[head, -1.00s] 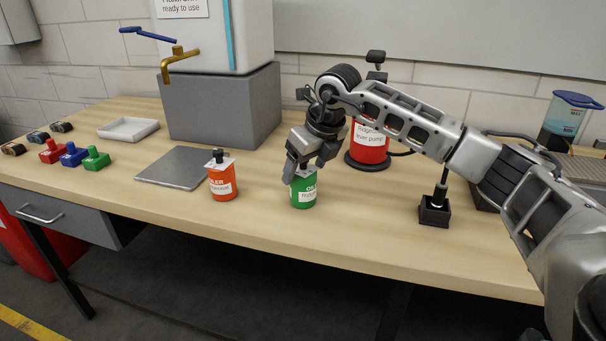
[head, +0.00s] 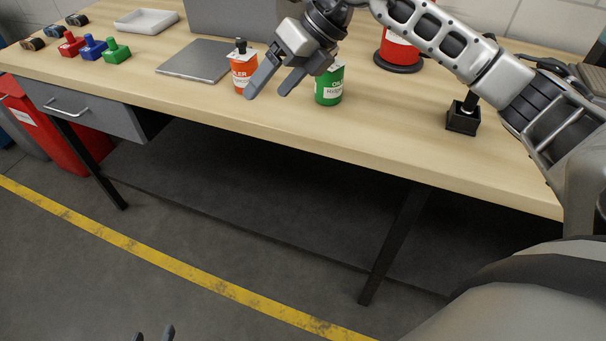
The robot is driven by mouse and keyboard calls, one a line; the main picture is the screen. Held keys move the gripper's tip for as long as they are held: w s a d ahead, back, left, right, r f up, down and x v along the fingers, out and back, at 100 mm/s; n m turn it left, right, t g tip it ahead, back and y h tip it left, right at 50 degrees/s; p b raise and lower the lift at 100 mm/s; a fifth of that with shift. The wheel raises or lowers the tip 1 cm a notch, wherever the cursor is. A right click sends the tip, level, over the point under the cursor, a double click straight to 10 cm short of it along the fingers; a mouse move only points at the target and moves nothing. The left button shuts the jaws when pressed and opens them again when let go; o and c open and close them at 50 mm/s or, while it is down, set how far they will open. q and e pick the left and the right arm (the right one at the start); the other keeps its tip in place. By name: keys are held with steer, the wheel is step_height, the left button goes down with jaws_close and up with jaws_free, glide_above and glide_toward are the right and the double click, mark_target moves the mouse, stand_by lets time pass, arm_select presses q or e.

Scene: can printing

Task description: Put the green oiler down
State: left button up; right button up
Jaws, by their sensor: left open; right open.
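The green oiler (head: 329,86) stands upright on the wooden bench near its front edge. My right gripper (head: 268,88) is open and empty, to the left of the green oiler and in front of the orange oiler (head: 241,72). Its fingers are apart and point down and to the left. The gripper body covers the upper left part of the green oiler. My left gripper (head: 154,335) shows only as fingertips at the bottom edge, over the floor. They are apart with nothing visible between them.
A grey plate (head: 196,61) lies left of the orange oiler. Red, blue and green stamps (head: 93,47) and a white tray (head: 146,21) are farther left. A red pump can (head: 398,50) stands behind. A black block (head: 462,118) with a handle is at the right.

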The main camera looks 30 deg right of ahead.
steer(key=s+a+m+t+y, duration=0.2)
steer(key=s+a+m+y, duration=0.1)
steer(key=a+m+y, duration=0.4)
steer(key=s+a+m+t+y, duration=0.3)
steer(key=s+a+y, duration=0.15)
steer(key=a, duration=0.35)
steer(key=d+f+m+t+h, duration=0.35)
steer(key=f+m+h, duration=0.25)
steer(key=m, duration=0.4)
steer(key=d+f+m+t+h, duration=0.3)
steer(key=f+m+t+h, duration=0.3)
steer(key=m, duration=0.5)
steer(key=s+d+f+m+g+h, duration=0.2)
steer(key=s+f+m+g, duration=0.5)
steer(key=s+f, duration=0.5)
step_height(320, 180, down, 2)
steer(key=shift+s+d+f+h, duration=0.15)
steer(key=shift+d+h, duration=0.2)
steer(key=shift+h, duration=0.3)
